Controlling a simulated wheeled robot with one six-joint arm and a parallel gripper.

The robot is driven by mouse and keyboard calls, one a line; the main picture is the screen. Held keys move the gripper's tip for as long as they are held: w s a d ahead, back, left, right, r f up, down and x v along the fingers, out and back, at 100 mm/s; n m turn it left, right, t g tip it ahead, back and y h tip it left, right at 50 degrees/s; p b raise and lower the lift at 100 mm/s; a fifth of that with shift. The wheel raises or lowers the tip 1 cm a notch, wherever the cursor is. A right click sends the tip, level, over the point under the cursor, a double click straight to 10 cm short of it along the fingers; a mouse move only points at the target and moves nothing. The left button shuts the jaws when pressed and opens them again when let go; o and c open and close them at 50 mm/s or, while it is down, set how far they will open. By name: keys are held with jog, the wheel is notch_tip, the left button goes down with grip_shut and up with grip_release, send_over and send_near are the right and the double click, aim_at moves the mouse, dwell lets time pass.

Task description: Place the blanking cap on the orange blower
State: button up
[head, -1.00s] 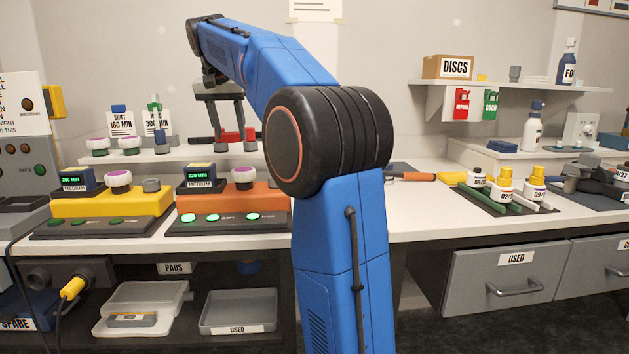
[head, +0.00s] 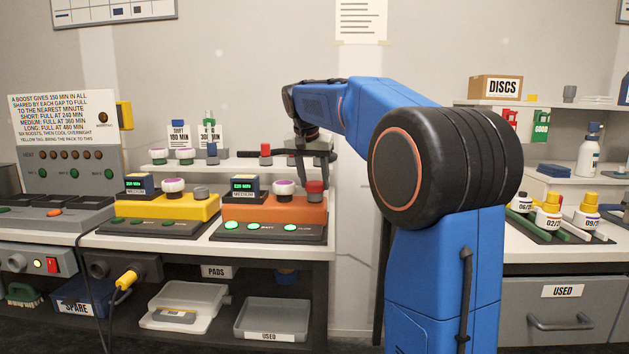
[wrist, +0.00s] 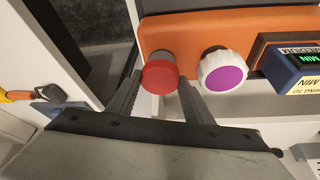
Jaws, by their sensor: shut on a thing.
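The orange blower (head: 262,214) stands on a dark base on the bench, with a white-and-purple knob (head: 283,189) and a dark display box on top. My gripper (head: 315,182) is shut on the red blanking cap (head: 315,187), which has a grey lower part. The cap is upright at the right end of the orange blower's top. In the wrist view, the red cap (wrist: 160,77) is between my two fingers (wrist: 160,83), beside the purple knob (wrist: 223,70). The grey part meets the orange body in the picture; I cannot tell whether it is fully seated.
A yellow blower (head: 165,208) with a grey cap (head: 200,193) stands to the left. Another red-topped cap (head: 265,154) and several other pieces stand on the shelf behind. Yellow-capped bottles (head: 549,211) are at the right.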

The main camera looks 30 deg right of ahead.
jog(key=shift+f, duration=0.1)
jog(key=o, duration=1)
jog(key=shift+o, duration=0.2)
jog(key=v, duration=1.2)
jog(key=s+a+f+n+y, duration=0.1)
jog(key=s+a+f+n, duration=0.2)
jog(key=s+f, duration=0.9)
jog(key=s+a+f+n+t+y, duration=0.1)
jog(key=s+a+f+n, duration=0.2)
jog(key=s+a+f, duration=0.3)
jog(key=s+a+f+n+y, duration=0.1)
jog(key=s+a+f+n, duration=0.2)
jog(key=s+f, duration=1.4)
jog(key=s+a, duration=0.1)
jog(key=a, duration=0.1)
jog(key=shift+a+f+n+t, duration=0.25)
jog(key=shift+f+n+t, duration=0.05)
jog(key=shift+n+t, duration=0.1)
